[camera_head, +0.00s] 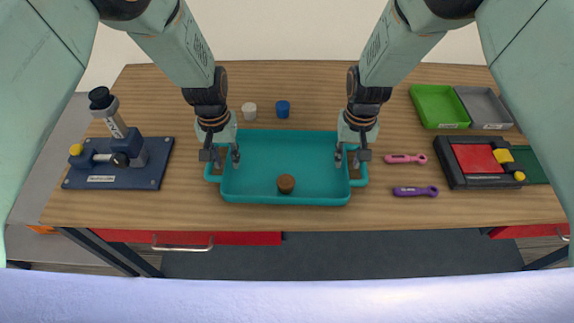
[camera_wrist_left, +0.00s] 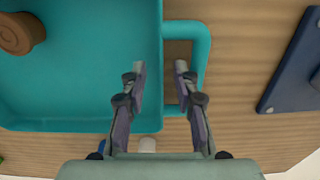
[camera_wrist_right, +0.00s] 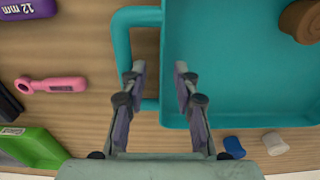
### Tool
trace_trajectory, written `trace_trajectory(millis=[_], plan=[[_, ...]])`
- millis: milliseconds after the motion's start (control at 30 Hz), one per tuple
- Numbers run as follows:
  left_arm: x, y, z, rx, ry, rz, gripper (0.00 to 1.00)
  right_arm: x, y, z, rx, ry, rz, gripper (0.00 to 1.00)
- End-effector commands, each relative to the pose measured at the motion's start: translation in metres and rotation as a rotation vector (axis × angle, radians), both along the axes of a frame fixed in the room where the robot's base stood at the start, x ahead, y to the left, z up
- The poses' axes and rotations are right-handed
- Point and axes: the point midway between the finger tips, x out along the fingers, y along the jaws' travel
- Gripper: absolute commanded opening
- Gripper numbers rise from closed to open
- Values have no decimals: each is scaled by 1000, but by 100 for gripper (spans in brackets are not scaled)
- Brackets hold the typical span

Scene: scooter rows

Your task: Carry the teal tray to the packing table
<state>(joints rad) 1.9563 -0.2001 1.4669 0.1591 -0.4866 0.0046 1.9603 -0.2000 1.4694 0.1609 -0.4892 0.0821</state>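The teal tray (camera_head: 250,180) lies on the wooden table, with a loop handle at each short side. A round brown piece (camera_head: 286,183) sits in it near the front edge. My left gripper (camera_head: 219,160) is open above the left handle (camera_wrist_left: 203,65); its fingers are apart and empty in the left wrist view. My right gripper (camera_head: 351,160) is open above the right handle (camera_wrist_right: 122,50), its fingers spread over the tray's wall and handle. Whether either gripper touches the tray is hard to tell. I cannot tell whether this table is the packing table.
A blue fixture (camera_head: 115,175) is at left. Pink (camera_head: 405,158) and purple (camera_head: 416,191) tools, a green bin (camera_head: 438,106), a grey bin (camera_head: 483,107) and a black case (camera_head: 455,178) are at right.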

Motion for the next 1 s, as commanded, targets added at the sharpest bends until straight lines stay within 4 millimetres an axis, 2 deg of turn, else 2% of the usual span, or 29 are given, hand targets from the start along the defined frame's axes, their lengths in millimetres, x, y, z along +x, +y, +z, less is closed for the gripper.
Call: trace_trajectory(millis=[300,667,1000], plan=[[0,0,-2,0,-1,1,30,0,0,-2,0,-1,-1,30],[0,0,-2,0,0,0,0,0,0,-2,0,0,-1,0],[0,0,-2,0,0,0,0,0,0,-2,0,0,-1,0]])
